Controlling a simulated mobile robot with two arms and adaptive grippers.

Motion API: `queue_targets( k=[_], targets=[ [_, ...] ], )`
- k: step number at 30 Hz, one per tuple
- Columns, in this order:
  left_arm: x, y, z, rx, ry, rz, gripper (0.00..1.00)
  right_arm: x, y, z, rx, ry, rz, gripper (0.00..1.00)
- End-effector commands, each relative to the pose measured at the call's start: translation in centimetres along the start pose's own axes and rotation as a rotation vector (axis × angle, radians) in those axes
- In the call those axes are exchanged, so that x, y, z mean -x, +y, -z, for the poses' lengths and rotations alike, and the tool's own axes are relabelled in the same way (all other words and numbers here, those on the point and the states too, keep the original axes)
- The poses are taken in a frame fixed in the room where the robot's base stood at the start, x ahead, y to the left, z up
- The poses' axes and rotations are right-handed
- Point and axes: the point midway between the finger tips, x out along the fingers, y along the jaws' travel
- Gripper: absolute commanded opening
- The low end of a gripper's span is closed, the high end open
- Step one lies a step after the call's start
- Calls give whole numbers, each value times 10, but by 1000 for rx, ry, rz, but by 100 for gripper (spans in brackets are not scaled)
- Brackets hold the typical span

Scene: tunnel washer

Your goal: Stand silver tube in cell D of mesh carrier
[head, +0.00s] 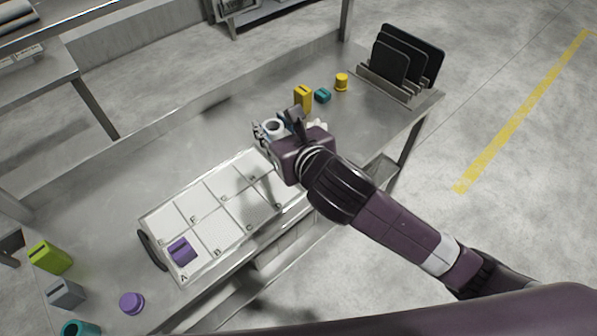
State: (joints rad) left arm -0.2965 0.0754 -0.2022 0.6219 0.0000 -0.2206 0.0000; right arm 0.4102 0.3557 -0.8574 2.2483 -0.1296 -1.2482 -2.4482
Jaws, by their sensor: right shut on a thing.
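My right gripper (274,130) is shut on the silver tube (273,126), whose round open top faces up. It holds the tube beyond the far right end of the mesh carrier (205,235). The gripper hides the tube's lower part, so I cannot tell whether it touches the table. The carrier is a pale tray split into two rows of lettered cells; the letters are too small to read surely. A purple slotted block (182,251) stands in the near-left cell. The other visible cells look empty; my gripper and arm cover part of the right end. My left gripper is out of view.
Yellow block (303,97), teal piece (322,95) and yellow cylinder (341,82) stand behind the gripper. A rack with dark plates (400,60) is at the back right. Green block (50,257), grey block (66,293), purple cylinder (131,303) and teal ring (80,329) are front left.

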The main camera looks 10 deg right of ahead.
Motion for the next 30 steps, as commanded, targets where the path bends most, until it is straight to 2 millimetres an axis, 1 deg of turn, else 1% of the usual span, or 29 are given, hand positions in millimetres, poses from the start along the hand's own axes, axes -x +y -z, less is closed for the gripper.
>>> queue_targets(
  k=[4, 9, 15, 18, 23, 30],
  targets=[
    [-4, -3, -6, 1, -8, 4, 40, -10, 0, 31, -1, 10, -1, 5],
    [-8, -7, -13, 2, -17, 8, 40, -29, 0, 75, -2, 11, 1, 5],
    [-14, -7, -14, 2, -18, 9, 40, -48, 0, 120, -2, 8, 1, 5],
    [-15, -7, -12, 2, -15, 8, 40, -54, 0, 134, 0, 5, 0, 5],
    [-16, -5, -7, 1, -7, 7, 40, -59, 0, 145, -1, 3, 0, 5],
    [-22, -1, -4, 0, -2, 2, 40, -72, 0, 177, -1, 4, 1, 5]
  ],
)
